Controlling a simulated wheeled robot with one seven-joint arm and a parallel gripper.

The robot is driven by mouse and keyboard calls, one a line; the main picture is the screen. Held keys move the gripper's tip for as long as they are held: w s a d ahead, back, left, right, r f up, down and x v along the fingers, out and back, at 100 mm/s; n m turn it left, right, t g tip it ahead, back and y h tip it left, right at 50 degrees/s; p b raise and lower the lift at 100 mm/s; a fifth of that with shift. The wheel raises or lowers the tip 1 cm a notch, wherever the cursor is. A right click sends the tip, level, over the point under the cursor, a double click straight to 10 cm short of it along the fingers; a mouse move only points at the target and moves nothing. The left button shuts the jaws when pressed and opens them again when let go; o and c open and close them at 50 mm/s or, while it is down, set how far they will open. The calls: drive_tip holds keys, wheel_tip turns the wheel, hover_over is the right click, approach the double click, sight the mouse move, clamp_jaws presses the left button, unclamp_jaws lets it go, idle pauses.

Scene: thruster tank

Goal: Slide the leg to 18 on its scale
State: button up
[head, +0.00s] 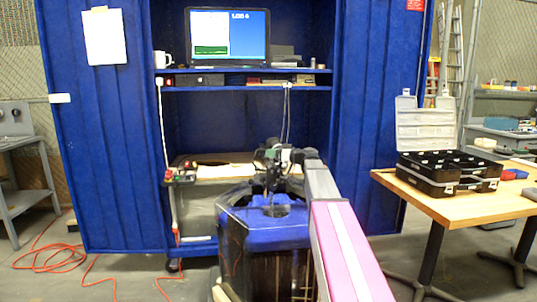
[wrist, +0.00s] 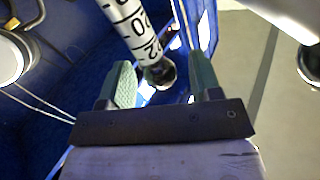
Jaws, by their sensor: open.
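The leg (wrist: 128,25) is a white tube with black marks and numbers. In the wrist view it comes down from the top edge and ends in a dark round tip (wrist: 160,74). The figures 20 and 22 can be read near its lower end; the mark it is set to cannot be told. My gripper (wrist: 162,80) is open, with one green-padded finger on each side of the tip. I cannot tell whether either finger touches it. In the head view my gripper (head: 272,165) is over the blue-topped tank (head: 265,228), and my arm hides part of it.
A blue cabinet (head: 95,150) with a monitor (head: 227,38) on its shelf stands behind. A wooden table (head: 455,208) with an open black case (head: 445,172) is at right. An orange cable (head: 50,257) lies on the floor at left. Thin pale cables cross the wrist view's left.

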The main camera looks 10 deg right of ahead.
drive_tip(key=v, duration=0.8)
